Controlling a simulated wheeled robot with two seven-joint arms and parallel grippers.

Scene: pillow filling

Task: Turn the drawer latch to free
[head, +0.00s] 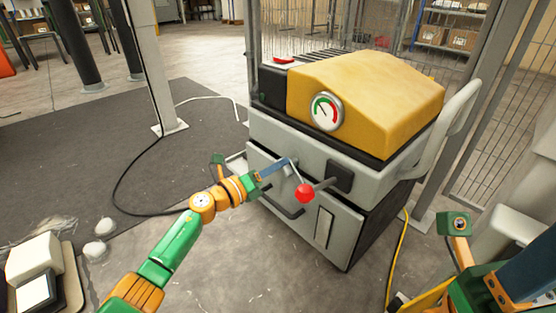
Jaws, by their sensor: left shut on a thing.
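My left gripper (276,168), with blue fingers, reaches the front of the grey machine. It is shut on what looks like the drawer latch (294,168), a thin grey bar close behind a red ball knob (305,193). The fingertips and the grip are small and hard to make out. The drawer front (267,170) is partly covered by my left arm.
The machine has a yellow hood (370,90) and a round gauge (326,111). A black handle (283,208) sits low on its front. A yellow cable (397,255) lies on the floor to its right. White padded items (34,257) lie at the lower left.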

